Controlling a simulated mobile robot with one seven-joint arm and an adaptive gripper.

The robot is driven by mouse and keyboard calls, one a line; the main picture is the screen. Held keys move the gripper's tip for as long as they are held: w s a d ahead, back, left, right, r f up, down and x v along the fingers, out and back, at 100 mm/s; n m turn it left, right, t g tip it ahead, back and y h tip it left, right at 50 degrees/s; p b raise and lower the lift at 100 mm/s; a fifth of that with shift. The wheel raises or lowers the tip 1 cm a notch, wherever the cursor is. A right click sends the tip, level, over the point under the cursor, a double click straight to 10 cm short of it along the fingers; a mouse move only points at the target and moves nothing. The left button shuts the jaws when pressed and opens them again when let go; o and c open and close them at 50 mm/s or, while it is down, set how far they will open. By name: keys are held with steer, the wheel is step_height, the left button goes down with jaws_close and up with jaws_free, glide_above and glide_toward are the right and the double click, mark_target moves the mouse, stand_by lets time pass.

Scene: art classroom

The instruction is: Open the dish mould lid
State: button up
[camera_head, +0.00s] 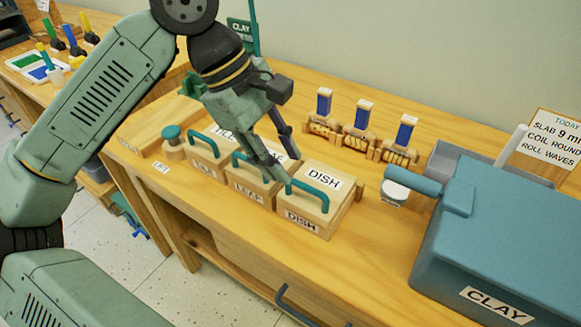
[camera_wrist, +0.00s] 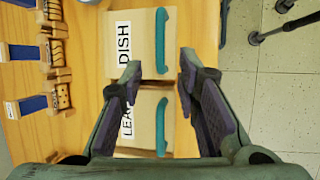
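The dish mould (camera_head: 296,224) is a pale wooden box on the table, with a lid (camera_head: 343,187) labelled DISH and a teal bar handle (camera_head: 308,193) along its front. In the wrist view the lid (camera_wrist: 146,20) is at top centre, with its handle (camera_wrist: 163,35) running up and down. My gripper (camera_head: 286,168) is open and empty, pointing down by the lid's left edge. In the wrist view my gripper's fingertips (camera_wrist: 160,66) appear on either side of the handle's near end. I cannot tell whether they touch the lid. The lid appears closed.
The leaf mould (camera_head: 247,186) and another mould box (camera_head: 206,165) stand in a row left of the dish mould. Blue-handled rollers (camera_head: 362,115) stand behind. A large teal CLAY bin (camera_head: 510,235) and a small round jar (camera_head: 394,193) are to the right.

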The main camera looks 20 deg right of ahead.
mark_target(296, 181)
steer(key=shift+x, duration=1.85)
steer(key=shift+c, duration=0.5)
jaws_close()
